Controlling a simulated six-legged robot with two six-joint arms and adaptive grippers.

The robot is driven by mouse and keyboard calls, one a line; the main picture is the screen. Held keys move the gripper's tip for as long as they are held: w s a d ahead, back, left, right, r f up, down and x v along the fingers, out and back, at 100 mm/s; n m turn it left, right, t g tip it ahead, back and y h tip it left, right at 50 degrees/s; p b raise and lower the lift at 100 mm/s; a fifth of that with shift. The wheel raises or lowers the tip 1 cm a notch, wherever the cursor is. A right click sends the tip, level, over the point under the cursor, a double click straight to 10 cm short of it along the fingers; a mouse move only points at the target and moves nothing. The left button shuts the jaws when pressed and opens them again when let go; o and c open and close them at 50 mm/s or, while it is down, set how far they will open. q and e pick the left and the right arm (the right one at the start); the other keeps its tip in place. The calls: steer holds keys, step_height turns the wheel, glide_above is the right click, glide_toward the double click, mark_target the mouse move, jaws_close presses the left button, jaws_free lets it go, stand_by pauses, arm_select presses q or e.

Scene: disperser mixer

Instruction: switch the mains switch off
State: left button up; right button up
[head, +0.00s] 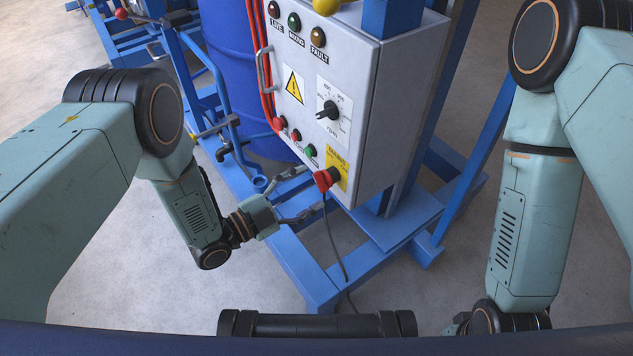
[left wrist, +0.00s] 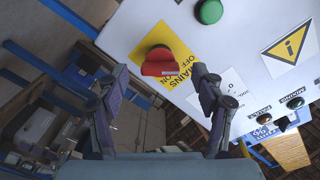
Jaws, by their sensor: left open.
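The mains switch is a red rotary handle (head: 326,179) low on the front of the grey control cabinet (head: 386,110). It sits on a yellow plate (head: 337,164). My left gripper (head: 309,190) is open and empty, with its fingers just left of and below the handle. In the left wrist view the red handle (left wrist: 160,63) shows between the spread fingertips of the gripper (left wrist: 155,78), apart from both. The yellow plate (left wrist: 182,42) there reads MAINS, OFF and ON. I cannot tell which mark the handle points to. My right gripper is mostly hidden at the bottom right.
Above the switch are a green button (head: 311,150), a red button (head: 280,123), a black selector knob (head: 327,111) and lamps. A metal handle (head: 263,68) and red cables edge the cabinet's left side. A blue drum (head: 235,70) and blue frame stand close behind. Floor is clear at lower left.

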arm_select(q)
steer(key=v, duration=0.8)
steer(key=shift+s+a, duration=0.1)
steer(key=s+a+f+n+g+y+p, duration=0.1)
steer(key=s+a+f+n+g+y, duration=0.55)
steer(key=s+f+n+y, duration=0.65)
steer(key=s+a+r+n+g+p, duration=0.1)
steer(key=s+a+r+n+g, duration=0.1)
steer(key=s, duration=0.4)
steer(key=s+a+r+n+g+y+p, duration=0.1)
steer(key=s+a+r+n+g, duration=0.1)
steer(key=s+a+r+n, duration=0.2)
steer(key=s+r+n, duration=0.1)
steer(key=s+r, duration=0.2)
steer(key=shift+a+y, duration=0.3)
steer(key=shift+a, duration=0.05)
stand_by(1.4)
